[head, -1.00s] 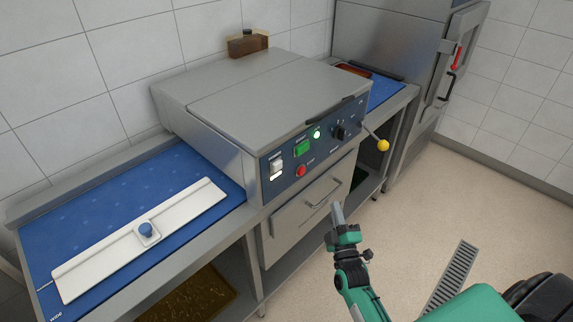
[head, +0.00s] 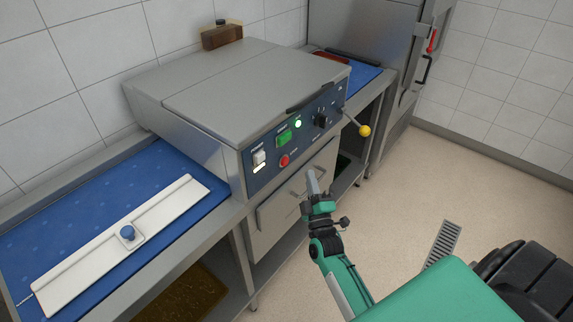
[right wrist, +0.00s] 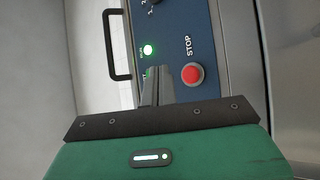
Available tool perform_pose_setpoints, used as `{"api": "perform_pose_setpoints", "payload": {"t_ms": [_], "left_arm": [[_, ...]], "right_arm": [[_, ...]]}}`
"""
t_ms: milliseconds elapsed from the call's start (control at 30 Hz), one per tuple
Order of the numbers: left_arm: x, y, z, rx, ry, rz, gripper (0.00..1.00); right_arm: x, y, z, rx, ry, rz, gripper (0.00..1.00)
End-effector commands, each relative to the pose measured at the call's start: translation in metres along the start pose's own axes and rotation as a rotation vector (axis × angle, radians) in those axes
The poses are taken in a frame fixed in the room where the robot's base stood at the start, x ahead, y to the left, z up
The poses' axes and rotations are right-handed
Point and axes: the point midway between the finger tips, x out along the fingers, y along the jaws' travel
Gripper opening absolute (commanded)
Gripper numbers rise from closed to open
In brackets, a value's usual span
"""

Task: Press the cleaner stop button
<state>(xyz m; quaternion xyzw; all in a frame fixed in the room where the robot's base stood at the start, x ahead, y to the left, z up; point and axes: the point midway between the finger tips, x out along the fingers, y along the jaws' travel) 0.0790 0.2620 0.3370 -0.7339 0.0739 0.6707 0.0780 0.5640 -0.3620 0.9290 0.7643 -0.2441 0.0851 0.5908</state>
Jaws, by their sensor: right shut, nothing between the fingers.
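The cleaner (head: 238,95) is a steel box with a blue front panel, standing on the bench. Its red round stop button (head: 284,160) is low on the panel; in the right wrist view the stop button (right wrist: 192,73) has the word STOP beside it. A green switch (head: 284,137) and a lit green lamp (head: 298,124) are above it. My right gripper (head: 312,174) is shut and empty, in front of the cleaner, right of and slightly below the button in the head view. In the right wrist view its fingers (right wrist: 157,86) are left of the button, apart from it. My left gripper is out of view.
A black knob (head: 321,121) and a yellow-tipped lever (head: 363,130) are at the panel's right. A handled drawer front (head: 290,205) is below the panel. Open floor is at right.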

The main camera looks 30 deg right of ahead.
Motion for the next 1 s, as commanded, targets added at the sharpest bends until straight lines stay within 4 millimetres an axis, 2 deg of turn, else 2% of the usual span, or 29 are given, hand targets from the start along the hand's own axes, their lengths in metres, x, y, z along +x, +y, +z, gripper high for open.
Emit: {"api": "perform_pose_setpoints", "payload": {"t_ms": [167, 400, 1000], "left_arm": [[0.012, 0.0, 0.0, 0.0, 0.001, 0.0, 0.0], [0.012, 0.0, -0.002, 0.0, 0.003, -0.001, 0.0], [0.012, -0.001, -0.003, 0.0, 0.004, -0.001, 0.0]], "right_arm": [[0.018, -0.015, -0.013, 0.002, 0.001, 0.003, 0.0], [0.033, -0.025, -0.024, 0.001, 0.0, 0.0, 0.0], [0.037, -0.027, -0.027, 0.0, 0.001, 0.0, 0.0]]}}
